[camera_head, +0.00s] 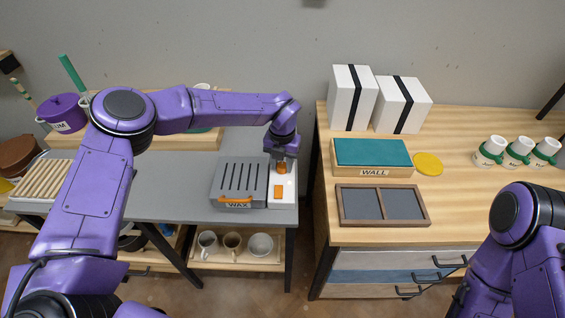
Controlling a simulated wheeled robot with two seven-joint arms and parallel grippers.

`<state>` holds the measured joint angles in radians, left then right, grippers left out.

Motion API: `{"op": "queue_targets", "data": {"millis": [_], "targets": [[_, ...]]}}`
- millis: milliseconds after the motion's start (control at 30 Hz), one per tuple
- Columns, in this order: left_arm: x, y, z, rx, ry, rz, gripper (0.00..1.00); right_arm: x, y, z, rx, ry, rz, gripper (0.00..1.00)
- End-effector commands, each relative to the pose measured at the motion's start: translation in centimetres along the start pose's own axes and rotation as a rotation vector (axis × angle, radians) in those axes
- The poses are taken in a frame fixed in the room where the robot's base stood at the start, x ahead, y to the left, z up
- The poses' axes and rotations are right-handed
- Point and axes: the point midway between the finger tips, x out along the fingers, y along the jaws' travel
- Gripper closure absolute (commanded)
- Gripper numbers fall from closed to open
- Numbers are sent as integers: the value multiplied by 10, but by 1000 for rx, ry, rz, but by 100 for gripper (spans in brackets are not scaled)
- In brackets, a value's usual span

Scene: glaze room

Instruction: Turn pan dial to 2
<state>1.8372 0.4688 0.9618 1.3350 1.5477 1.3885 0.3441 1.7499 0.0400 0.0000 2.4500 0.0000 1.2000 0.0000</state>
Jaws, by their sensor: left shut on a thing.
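The wax pan unit (239,182) is a grey slotted box marked WAX with an orange handle (235,200) on its front. A white panel (288,200) adjoins its right side and carries an orange square mark (278,191). My left gripper (281,167) points down over the back part of this panel, shut on the orange dial there. The gripper and wrist hide most of the dial, and its setting cannot be read. My right arm shows at the lower right, but its gripper is out of view.
A purple pot (63,112) and a ribbed wooden rack (50,178) stand left. Mugs (208,243) sit on the shelf below. Across a gap, the wooden counter (462,205) bears a WALL box (372,154), a divided tray (383,205), white boxes (350,97) and cups (518,150).

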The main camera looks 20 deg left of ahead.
Motion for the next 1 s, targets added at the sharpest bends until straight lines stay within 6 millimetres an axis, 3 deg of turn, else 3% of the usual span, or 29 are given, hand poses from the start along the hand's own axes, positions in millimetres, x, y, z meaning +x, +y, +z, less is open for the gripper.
{"op": "queue_targets", "data": {"millis": [400, 433, 500, 833, 1000], "targets": [[-1, 0, 2, 4, -5, 0, 93, 0, 0, 0, 0, 0, 0, 100], [-1, 0, 2, 4, -5, 0, 53, 0, 0, 0, 0, 0, 0, 100], [-1, 0, 1, 4, -4, 0, 37, 0, 0, 0, 0, 0, 0, 100], [-5, 0, 1, 3, -3, -1, 37, 2, 0, 1, 0, 0, 0, 100], [-38, 0, 2, 3, -8, -2, 37, 12, -1, 5, 0, 0, 0, 100]]}}
